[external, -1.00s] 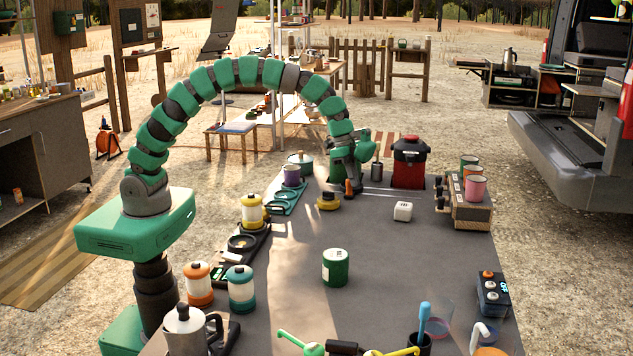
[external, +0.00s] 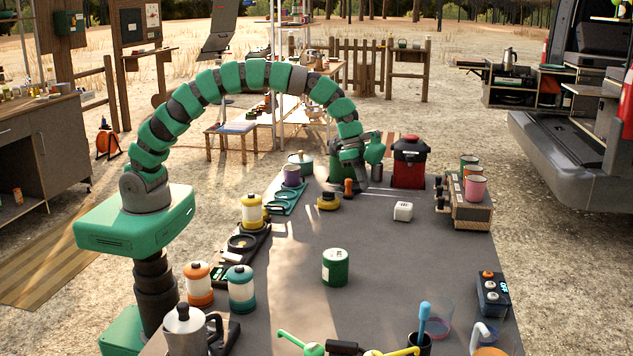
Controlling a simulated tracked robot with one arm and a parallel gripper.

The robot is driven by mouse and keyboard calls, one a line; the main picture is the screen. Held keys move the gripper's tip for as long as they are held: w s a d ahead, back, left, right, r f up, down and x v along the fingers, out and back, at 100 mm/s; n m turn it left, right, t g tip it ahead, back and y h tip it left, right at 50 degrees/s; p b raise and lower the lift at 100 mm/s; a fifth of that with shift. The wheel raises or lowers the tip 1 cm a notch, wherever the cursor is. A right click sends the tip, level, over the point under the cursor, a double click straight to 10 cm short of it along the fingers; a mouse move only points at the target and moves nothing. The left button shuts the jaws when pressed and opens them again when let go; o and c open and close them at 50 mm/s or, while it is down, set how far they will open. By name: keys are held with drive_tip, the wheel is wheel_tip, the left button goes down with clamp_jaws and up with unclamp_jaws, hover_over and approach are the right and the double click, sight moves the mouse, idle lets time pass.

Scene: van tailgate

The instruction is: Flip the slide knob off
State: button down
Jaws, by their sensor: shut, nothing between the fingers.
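My gripper (external: 360,183) is low at the far end of the grey table, beside a small orange-topped piece (external: 348,187). I cannot tell whether they touch. The fingers are small here and partly hidden by the arm's last links, and nothing shows held in them. A dark green body (external: 339,174) stands behind the gripper, partly covered by it. No slide knob can be made out clearly at this size.
A red and black canister (external: 409,165) stands just right of my gripper, with a dark cup (external: 377,173) between.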

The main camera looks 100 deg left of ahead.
sight(349, 194)
drive_tip(key=shift+w+r, duration=0.2)
drive_tip(key=shift+r, duration=0.2)
drive_tip(key=c, duration=2.1)
unclamp_jaws()
drive_tip(key=p+v, duration=0.1)
drive_tip(key=v, duration=0.7)
drive_tip(key=shift+s+r, duration=0.1)
drive_tip(key=shift+r, duration=0.1)
drive_tip(key=shift+c, duration=0.2)
drive_tip(key=o, duration=0.5)
drive_tip(key=shift+s+r, duration=0.1)
drive_tip(key=shift+r, duration=0.2)
drive_tip(key=o, duration=0.4)
drive_tip(key=shift+s+a+r+m+g+p, duration=0.1)
drive_tip(key=shift+a+r+m+g+p, duration=0.2)
drive_tip(key=shift+m+p, duration=0.15)
drive_tip(key=f+m+g+p, duration=0.1)
drive_tip(key=f+m, duration=0.1)
drive_tip(key=f, duration=0.2)
drive_tip(key=s+f+m+g+y+p, duration=0.1)
drive_tip(key=f+m+p, duration=0.1)
drive_tip(key=f, duration=0.2)
drive_tip(key=f+m+g+p, duration=0.1)
drive_tip(key=f+m, duration=0.1)
drive_tip(key=f, duration=0.3)
drive_tip(key=shift+s+a+g+y+p, duration=0.3)
drive_tip(key=shift+s+a+p, duration=0.05)
drive_tip(key=shift+s, duration=0.05)
clamp_jaws()
